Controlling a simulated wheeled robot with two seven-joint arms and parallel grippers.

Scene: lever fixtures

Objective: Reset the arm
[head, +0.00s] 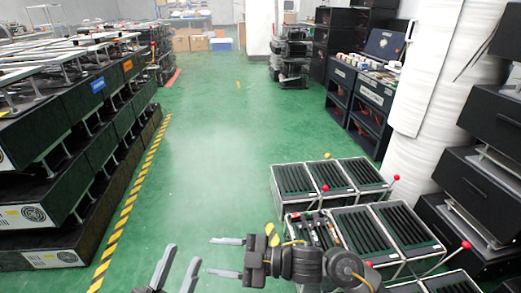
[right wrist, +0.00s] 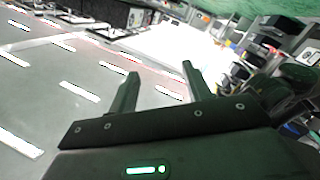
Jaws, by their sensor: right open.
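Lever fixtures with black ribbed tops (head: 358,174) stand in rows at the right of the head view. Thin levers with red knobs rise beside them: one at the right (head: 396,178), one lower right (head: 466,245) and one between the fixtures (head: 325,188). My right gripper (head: 210,256) points left in front of the fixtures, open and empty, apart from the levers. It also shows open in the right wrist view (right wrist: 160,69). My left gripper (head: 182,253) is at the bottom edge with its fingers apart and nothing between them. My right arm hides part of the near fixtures.
Stacked black units (head: 70,150) line the left, behind yellow-black floor tape (head: 128,203). A white wrapped pillar (head: 435,70) and black cabinets (head: 495,125) stand at the right. Cardboard boxes (head: 190,40) are at the back. The green floor (head: 215,140) between is clear.

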